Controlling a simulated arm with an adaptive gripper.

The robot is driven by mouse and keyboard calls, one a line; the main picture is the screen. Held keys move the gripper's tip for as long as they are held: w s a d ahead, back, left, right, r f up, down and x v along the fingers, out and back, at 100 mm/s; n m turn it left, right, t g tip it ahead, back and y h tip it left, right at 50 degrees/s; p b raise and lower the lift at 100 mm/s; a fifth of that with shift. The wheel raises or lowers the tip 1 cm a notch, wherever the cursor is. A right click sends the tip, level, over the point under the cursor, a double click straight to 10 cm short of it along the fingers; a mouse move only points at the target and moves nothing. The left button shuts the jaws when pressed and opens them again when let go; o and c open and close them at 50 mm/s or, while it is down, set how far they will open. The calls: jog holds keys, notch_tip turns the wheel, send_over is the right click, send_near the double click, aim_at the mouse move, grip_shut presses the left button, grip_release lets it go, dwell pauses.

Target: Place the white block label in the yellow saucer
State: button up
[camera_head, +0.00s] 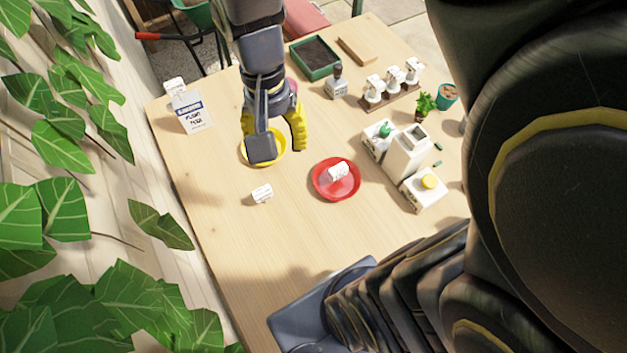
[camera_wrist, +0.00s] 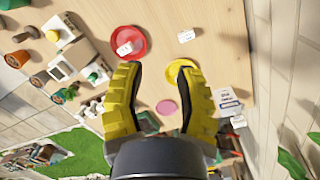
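One white block label (camera_head: 262,193) lies on the bare table, below the yellow saucer; it also shows in the wrist view (camera_wrist: 186,36). Another white block (camera_head: 338,172) lies in the red saucer (camera_head: 324,190); this block also shows in the wrist view (camera_wrist: 125,48). The yellow saucer (camera_head: 278,156) is partly hidden by my gripper in both views, and no block shows in its visible part. My gripper (camera_head: 280,148) is above the yellow saucer. In the wrist view its fingers (camera_wrist: 160,69) are spread apart with nothing between them.
White bottles and boxes (camera_head: 408,152) stand right of the red saucer. A rack of small labelled bottles (camera_head: 392,92), a green planter tray (camera_head: 315,58) and a pink saucer (camera_wrist: 166,107) lie farther back. A labelled bag (camera_head: 191,112) stands at left. The front table is clear.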

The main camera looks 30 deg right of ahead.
jog(key=s+r+n, duration=0.2)
jog(key=s+n, duration=0.4)
jog(key=s, duration=0.5)
jog(key=shift+a+n, duration=0.25)
jog(key=shift+n, duration=0.05)
jog(key=shift+r, duration=0.1)
